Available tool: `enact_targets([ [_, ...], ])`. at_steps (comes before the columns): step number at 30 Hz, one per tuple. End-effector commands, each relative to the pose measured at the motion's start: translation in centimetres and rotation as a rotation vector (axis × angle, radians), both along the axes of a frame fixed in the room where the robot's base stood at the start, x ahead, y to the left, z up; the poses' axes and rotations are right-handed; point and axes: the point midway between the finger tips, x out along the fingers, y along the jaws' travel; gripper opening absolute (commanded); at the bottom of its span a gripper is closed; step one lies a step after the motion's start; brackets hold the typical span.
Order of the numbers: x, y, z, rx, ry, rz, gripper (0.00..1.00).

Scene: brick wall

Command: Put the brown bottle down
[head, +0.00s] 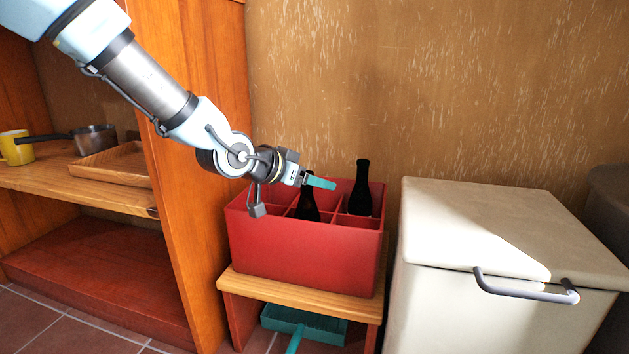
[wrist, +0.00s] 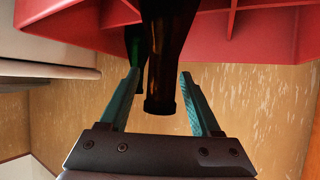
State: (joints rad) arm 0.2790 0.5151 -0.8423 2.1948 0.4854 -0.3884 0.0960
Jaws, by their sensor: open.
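The brown bottle (head: 308,207) looks very dark and stands in a compartment of the red crate (head: 300,262). My gripper (head: 320,182) is at the top of this bottle, over the crate. In the wrist view the bottle's neck (wrist: 162,92) lies between the two open fingers of my gripper (wrist: 159,73), with a visible gap on the right finger's side. The bottle's lower part is hidden by the crate walls. A second dark bottle (head: 361,190) stands upright in a compartment further right; it looks green in the wrist view (wrist: 133,42).
The crate stands on a small wooden stand (head: 300,292) with a teal dustpan (head: 318,327) below. A cream chest (head: 480,235) is close on the right. An orange shelf unit (head: 185,200) on the left holds a yellow mug, a saucepan and a tray.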

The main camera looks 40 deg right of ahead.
Motion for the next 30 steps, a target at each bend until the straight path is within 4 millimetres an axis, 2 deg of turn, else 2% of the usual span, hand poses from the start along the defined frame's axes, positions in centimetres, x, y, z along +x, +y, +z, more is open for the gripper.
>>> enact_targets([
  [6,0.1,0.0,0.5,-0.001,-0.001,0.001,0.64],
  [8,0.1,0.6,0.9,0.001,0.000,0.003,0.64],
  [21,-0.5,8.1,5.3,0.002,0.000,0.004,0.64],
  [25,-0.6,9.6,5.9,0.001,0.000,0.004,0.64],
  [30,-0.7,10.4,6.2,0.000,0.000,0.001,0.64],
])
